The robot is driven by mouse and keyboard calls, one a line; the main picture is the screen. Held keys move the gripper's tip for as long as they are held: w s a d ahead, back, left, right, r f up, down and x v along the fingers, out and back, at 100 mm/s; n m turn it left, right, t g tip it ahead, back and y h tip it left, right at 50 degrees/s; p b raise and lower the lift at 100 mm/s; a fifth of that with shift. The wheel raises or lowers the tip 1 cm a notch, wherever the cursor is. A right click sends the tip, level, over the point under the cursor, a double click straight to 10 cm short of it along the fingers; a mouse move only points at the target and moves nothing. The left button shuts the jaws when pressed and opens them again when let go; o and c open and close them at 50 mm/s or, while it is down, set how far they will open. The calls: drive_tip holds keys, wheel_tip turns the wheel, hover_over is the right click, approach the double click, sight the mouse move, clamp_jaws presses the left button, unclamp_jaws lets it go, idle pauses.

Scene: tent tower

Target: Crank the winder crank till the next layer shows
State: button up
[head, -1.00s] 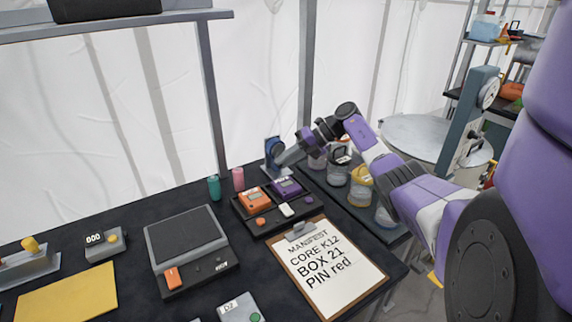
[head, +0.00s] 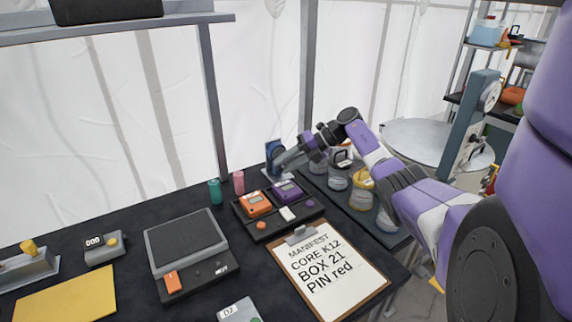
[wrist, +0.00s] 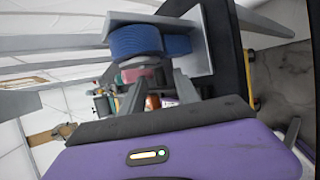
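The winder (head: 271,149) is a small upright unit with a blue roll, at the back right corner of the dark table. In the wrist view its ribbed blue roll (wrist: 137,42) sits inside a light grey frame. My gripper (head: 282,162) is at the winder's front right side in the head view. In the wrist view my gripper (wrist: 160,82) shows two grey fingers apart, just below the roll, with a gap between them. I see nothing clearly held in the gap. I cannot pick out the crank handle, or tell whether the fingers touch the winder.
An orange and a purple box stand on a black tray (head: 240,221). Teal and pink cylinders, a scale (head: 190,275) and a manifest clipboard (head: 372,292) are nearby. Jars (head: 337,180) stand close under my arm. A tent wall lies behind.

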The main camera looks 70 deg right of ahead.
drive_tip(key=b+v, duration=0.1)
drive_tip(key=v, duration=0.6)
drive_tip(key=shift+s+r, duration=0.25)
drive_tip(key=shift+s, duration=0.05)
drive_tip(key=shift+d, duration=0.1)
